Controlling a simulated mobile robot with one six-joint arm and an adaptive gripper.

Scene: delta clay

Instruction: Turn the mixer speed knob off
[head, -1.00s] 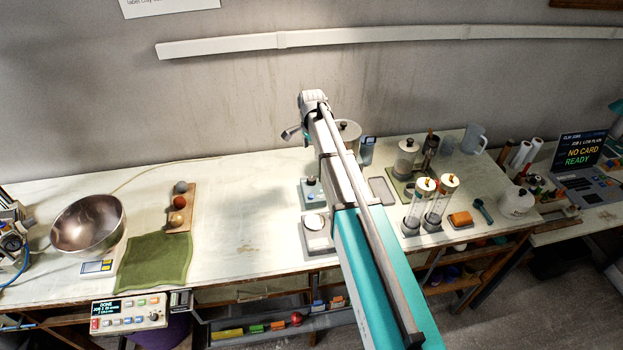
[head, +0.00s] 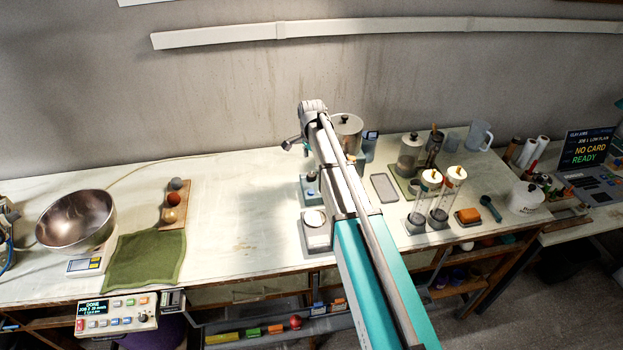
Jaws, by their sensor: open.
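A small teal-based device (head: 307,190) with a dark knob-like top stands on the table just left of my arm, partly hidden by it. I cannot tell whether this is the mixer, and no speed setting is readable. A control box (head: 118,312) with a lit screen, several coloured buttons and a small round knob at its right end hangs at the table's front left. My gripper (head: 291,144) is at the far end of my arm, above the back of the table, small and partly turned away. It is open, apart from the knobs, and holds nothing that I can see.
A steel bowl (head: 78,217) and green cloth (head: 143,259) are at left. A lidded pot (head: 347,126) stands behind my arm. Two clear cylinders (head: 440,200), jars and a jug (head: 480,136) crowd the right. The table between the ball board (head: 174,206) and my arm is clear.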

